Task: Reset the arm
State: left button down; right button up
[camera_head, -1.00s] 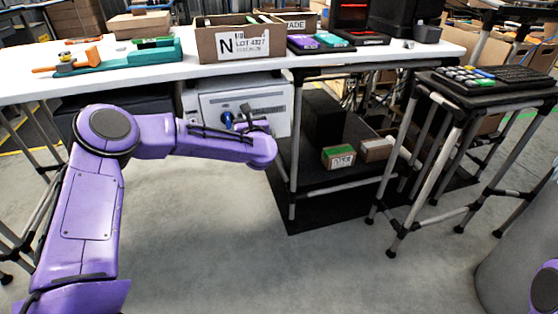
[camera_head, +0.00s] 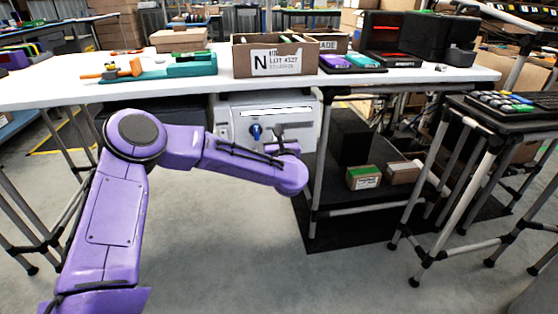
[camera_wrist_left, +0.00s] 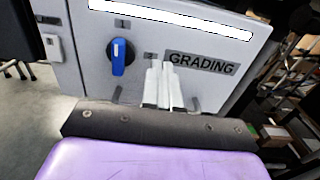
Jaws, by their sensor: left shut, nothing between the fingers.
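My left arm, purple, comes in at the left of the head view and bends right, in front of the white table (camera_head: 60,93). My left gripper (camera_head: 278,136) is small and partly hidden by the wrist there. In the left wrist view the pale fingers of my left gripper (camera_wrist_left: 164,86) are together, with nothing between them. They point toward a grey machine (camera_wrist_left: 200,88) with a blue knob (camera_wrist_left: 118,57) and a "GRADING" label. Whether they touch it I cannot tell. My right gripper is not in view.
The grey machine also shows below the table in the head view (camera_head: 300,112). On the table are a carton marked N (camera_head: 275,60) and a teal tool (camera_head: 185,68). A lower shelf holds a green-topped box (camera_head: 363,178). A side stand (camera_head: 510,108) is at right.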

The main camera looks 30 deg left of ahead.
pick_arm(q)
jog(key=v, duration=0.8)
jog(key=shift+d+f, duration=0.15)
jog(key=shift+d, duration=0.05)
